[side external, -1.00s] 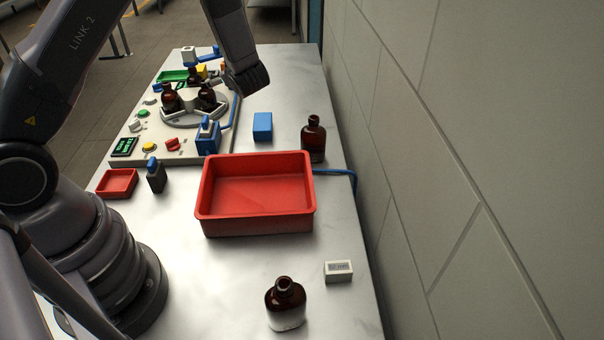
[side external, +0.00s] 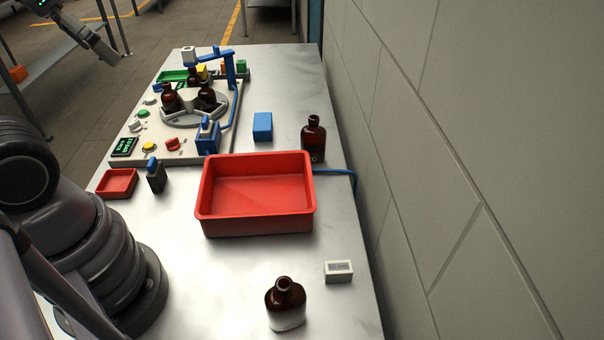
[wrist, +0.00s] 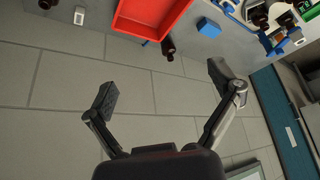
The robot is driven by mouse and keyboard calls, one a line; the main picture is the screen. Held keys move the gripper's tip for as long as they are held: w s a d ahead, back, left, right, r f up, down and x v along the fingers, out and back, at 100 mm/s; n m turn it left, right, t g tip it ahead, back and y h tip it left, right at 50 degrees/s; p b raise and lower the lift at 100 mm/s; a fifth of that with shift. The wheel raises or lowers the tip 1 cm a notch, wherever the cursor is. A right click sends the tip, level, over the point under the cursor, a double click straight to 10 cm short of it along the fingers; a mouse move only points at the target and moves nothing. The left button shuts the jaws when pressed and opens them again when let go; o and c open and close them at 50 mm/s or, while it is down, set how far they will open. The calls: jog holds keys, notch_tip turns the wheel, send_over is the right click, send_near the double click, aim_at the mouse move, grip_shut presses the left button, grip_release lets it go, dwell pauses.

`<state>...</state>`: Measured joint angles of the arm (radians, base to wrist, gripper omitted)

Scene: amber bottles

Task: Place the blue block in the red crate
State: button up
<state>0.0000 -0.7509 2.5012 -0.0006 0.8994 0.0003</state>
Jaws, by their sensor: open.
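The blue block (side external: 262,126) stands on the metal table behind the large red crate (side external: 254,196), slightly right of the crate's middle, apart from it. The crate is empty. In the wrist view the blue block (wrist: 209,28) is near the top, right of the red crate (wrist: 150,16). My gripper (wrist: 160,88) is open and empty in the wrist view, its fingers wide apart against the grey wall. It is well away from the block.
An amber bottle (side external: 313,139) stands right of the block, close to the crate's back corner. Another bottle (side external: 286,304) and a small white box (side external: 338,271) are in front. A machine panel (side external: 135,137) with bottles is behind left. The wall (side external: 450,150) borders the table's right side.

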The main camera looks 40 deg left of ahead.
dwell(0.3)
jog(key=n+g+y, duration=0.2)
jog(key=n+y, duration=0.1)
jog(key=n, duration=0.6)
send_over(262, 121)
jog(key=s+d, duration=0.1)
jog(key=d, duration=0.1)
notch_tip(262, 121, down, 34)
jog(key=shift+s+a, duration=0.1)
jog(key=shift+s, duration=0.05)
jog(key=shift+s+x, duration=0.2)
jog(key=shift+x, duration=2.95)
jog(key=shift+a+f, duration=0.1)
jog(key=shift+f, duration=0.2)
jog(key=c, duration=1.3)
